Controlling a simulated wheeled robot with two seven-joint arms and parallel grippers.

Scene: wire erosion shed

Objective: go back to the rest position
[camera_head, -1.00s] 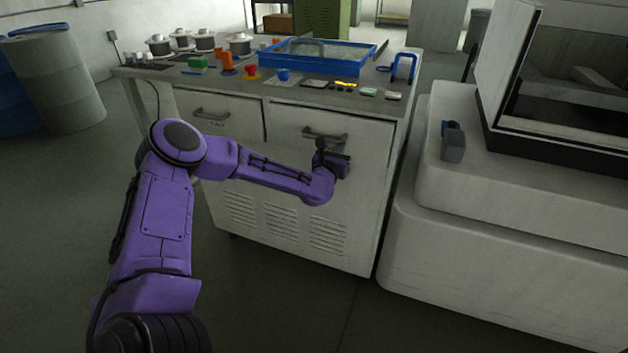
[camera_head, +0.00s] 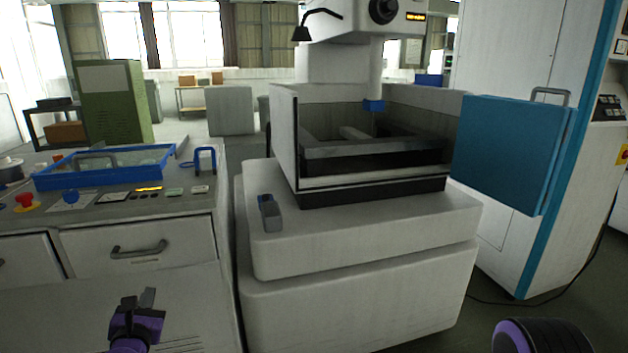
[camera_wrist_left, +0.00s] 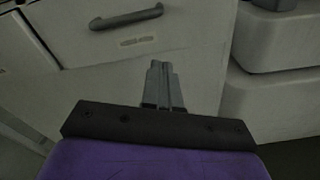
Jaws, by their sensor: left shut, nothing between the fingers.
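My left gripper (camera_head: 147,298) shows at the lower left of the head view, in front of the cabinet below the drawer handle. Its fingers are together and empty. In the left wrist view the same gripper (camera_wrist_left: 163,85) points at the cabinet front, its two grey fingers side by side with nothing between them. The drawer (camera_head: 180,250) in front of it is closed, and its handle (camera_wrist_left: 127,16) is apart from the fingers. A round dark and purple part of my own arm shows at the lower right of the head view; my right gripper is not seen.
The worktop (camera_head: 115,217) carries a blue-framed tray (camera_head: 50,181), a red button and a blue clamp. The white machine (camera_head: 350,240) stands right of the cabinet, with a small grey object (camera_head: 271,216) on its ledge. A blue door (camera_head: 510,150) stands further right.

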